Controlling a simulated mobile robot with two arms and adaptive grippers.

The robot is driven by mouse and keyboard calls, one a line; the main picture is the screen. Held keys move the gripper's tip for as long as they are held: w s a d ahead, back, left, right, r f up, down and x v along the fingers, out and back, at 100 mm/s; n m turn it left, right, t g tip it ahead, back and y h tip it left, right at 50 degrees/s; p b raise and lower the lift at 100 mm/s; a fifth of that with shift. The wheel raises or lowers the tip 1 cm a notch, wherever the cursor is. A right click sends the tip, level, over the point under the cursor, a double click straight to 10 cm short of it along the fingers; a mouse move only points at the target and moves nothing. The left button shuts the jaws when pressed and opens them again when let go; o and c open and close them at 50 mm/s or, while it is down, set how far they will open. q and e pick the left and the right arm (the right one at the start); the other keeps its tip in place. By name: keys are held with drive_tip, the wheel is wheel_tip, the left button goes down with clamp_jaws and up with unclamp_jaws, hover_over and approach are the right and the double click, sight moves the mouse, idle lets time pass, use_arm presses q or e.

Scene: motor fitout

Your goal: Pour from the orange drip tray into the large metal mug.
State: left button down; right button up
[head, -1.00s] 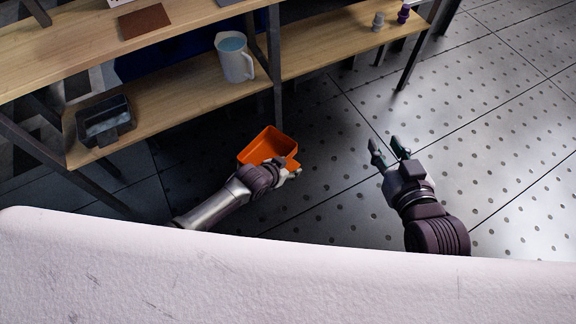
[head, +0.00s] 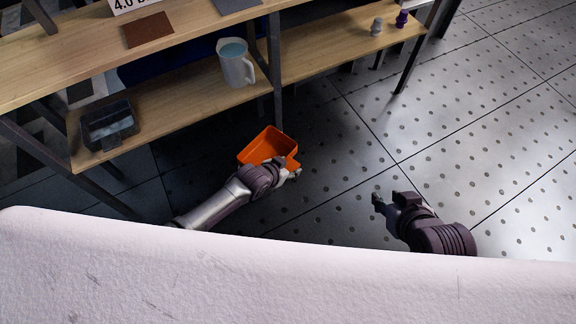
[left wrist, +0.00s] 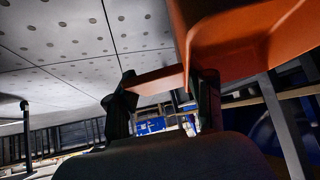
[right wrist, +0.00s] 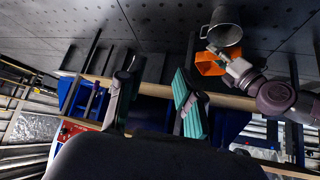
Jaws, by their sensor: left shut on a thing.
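The orange drip tray (head: 262,148) is off the shelf, over the floor in front of the shelving; its open top shows in the head view. My left gripper (head: 293,173) is shut on its tab, with the tray wall close in the left wrist view (left wrist: 245,35). I cannot make out any liquid in it. A large grey metal mug (right wrist: 226,34) shows in the right wrist view, close to the tray in the picture; I cannot pick it out in the head view. My right gripper (right wrist: 155,95) is open and empty, right of the tray in the head view (head: 378,200).
A pale jug (head: 236,68) with bluish contents and a dark bin (head: 108,125) stand on the lower wooden shelf (head: 175,105). Small grey and purple items (head: 402,18) stand at its right end. The perforated floor right of the tray is open. A pale surface covers the bottom of the head view.

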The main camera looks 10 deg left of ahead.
use_arm(q)
drive_tip(key=shift+r, duration=0.35)
drive_tip(key=shift+r+p, duration=0.65)
drive_tip(key=shift+p, duration=0.25)
use_arm(e)
drive_tip(key=s+d+f+g+h, duration=0.1)
drive_tip(key=s+d+f+g, duration=0.1)
drive_tip(key=s+g, duration=0.2)
drive_tip(key=shift+s+d, duration=0.2)
drive_tip(key=shift+s, duration=1.65)
